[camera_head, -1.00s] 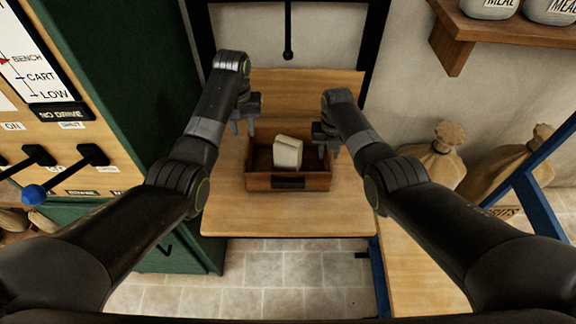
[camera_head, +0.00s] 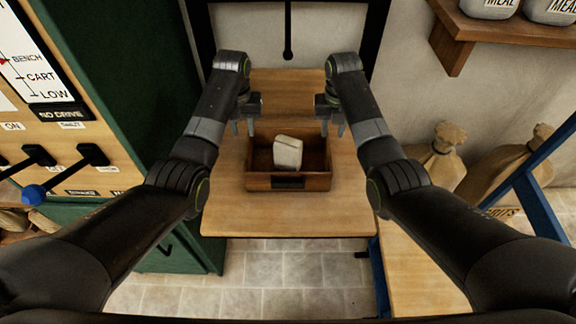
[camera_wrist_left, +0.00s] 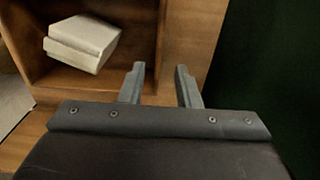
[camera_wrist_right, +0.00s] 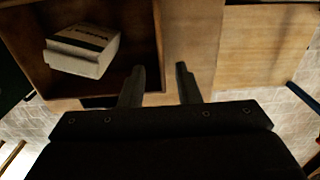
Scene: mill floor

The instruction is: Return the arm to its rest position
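My left gripper (camera_head: 245,127) is open and empty, raised at the left of the wooden tray (camera_head: 262,182). Its parted fingers (camera_wrist_left: 160,88) show in the left wrist view with nothing between them. My right gripper (camera_head: 332,129) is open and empty, at the right of the tray and above the bench. Its parted fingers (camera_wrist_right: 159,88) show in the right wrist view. A pale block-like packet (camera_head: 288,153) stands tilted in the tray; dark lettering shows on it in the right wrist view (camera_wrist_right: 84,48). Neither gripper touches it.
The tray sits on a wooden bench (camera_head: 265,220). A lever panel (camera_head: 75,135) and green cabinet stand at the left. Tied sacks (camera_head: 440,158) and a blue frame (camera_head: 540,195) are at the right. A shelf (camera_head: 500,28) with jars is at the upper right.

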